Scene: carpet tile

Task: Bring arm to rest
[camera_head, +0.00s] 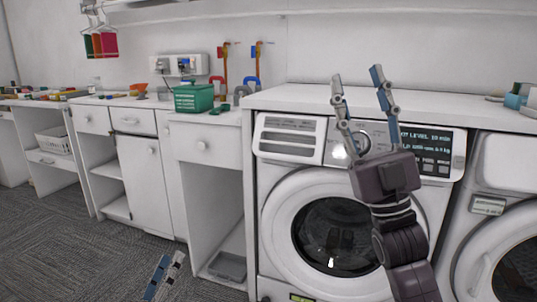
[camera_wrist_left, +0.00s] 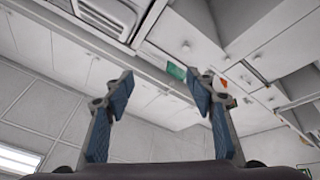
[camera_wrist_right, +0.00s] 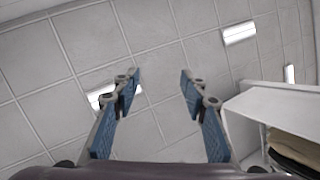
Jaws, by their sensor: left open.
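My right gripper (camera_head: 356,76) points up in front of the washing machine (camera_head: 278,212) and the white counter above it. Its fingers are spread, with nothing between them; the right wrist view (camera_wrist_right: 160,80) shows the same, facing ceiling panels. My left gripper (camera_head: 170,261) shows only its fingertips at the bottom of the head view, low over the carpet. In the left wrist view (camera_wrist_left: 166,82) its fingers are wide apart and empty. The rest of the left arm is out of the head view.
A second machine (camera_head: 505,235) stands at the right. White cabinets (camera_head: 140,175) line the wall at the left, with a green box (camera_head: 193,99) on top. A grey tray (camera_head: 228,266) lies in the lower cabinet opening. The grey carpet (camera_head: 75,250) is clear at the lower left.

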